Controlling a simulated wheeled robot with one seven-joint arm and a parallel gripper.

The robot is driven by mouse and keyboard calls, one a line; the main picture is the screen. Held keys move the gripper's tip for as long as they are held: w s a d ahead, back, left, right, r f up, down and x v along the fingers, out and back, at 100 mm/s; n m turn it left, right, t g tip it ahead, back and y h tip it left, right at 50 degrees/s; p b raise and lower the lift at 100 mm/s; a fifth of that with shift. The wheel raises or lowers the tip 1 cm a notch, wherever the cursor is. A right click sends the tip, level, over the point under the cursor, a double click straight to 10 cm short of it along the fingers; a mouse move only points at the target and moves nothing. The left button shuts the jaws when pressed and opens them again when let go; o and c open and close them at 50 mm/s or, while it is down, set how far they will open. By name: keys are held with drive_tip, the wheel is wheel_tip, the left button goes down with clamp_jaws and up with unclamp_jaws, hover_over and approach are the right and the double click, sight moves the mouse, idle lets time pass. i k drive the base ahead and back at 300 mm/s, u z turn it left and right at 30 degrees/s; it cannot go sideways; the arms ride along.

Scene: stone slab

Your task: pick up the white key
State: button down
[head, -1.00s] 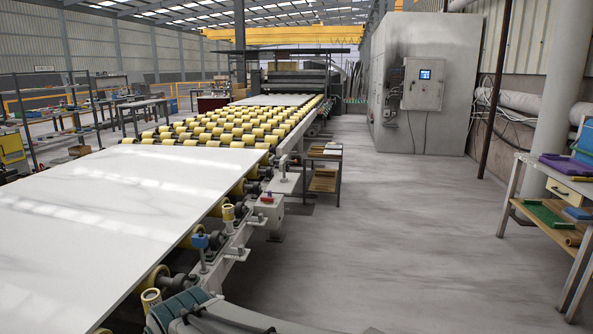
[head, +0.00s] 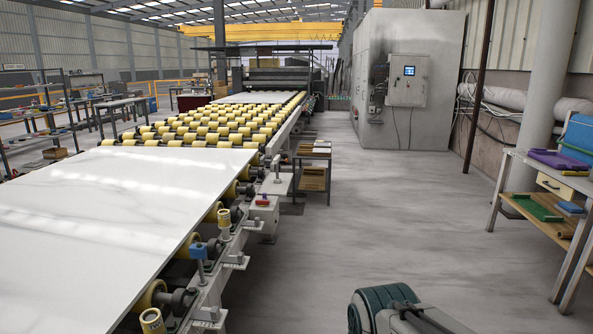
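I cannot make out a white key anywhere in the head view. The large white stone slab (head: 95,225) lies flat on the roller line at the left, and no key shows on it. Part of my arm, grey and teal, shows at the bottom edge right of centre. My gripper is not in the picture, so its state and anything in it are hidden.
A workbench (head: 515,170) at the right edge holds purple, blue and green items. A small shelf stand (head: 314,170) stands beside the roller line (head: 190,128). A grey cabinet (head: 400,85) stands farther back. The concrete floor (head: 400,215) between is clear.

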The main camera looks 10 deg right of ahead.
sight(277, 158)
drive_tip(key=z, duration=0.3)
drive_tip(key=i, duration=1.8)
drive_tip(key=z, duration=0.5)
drive_tip(key=i, duration=3.1)
drive_tip(key=u, duration=0.4)
drive_tip(key=i, duration=1.5)
drive_tip(key=u, duration=0.85)
drive_tip(key=i, duration=1.95)
drive_tip(key=u, duration=0.55)
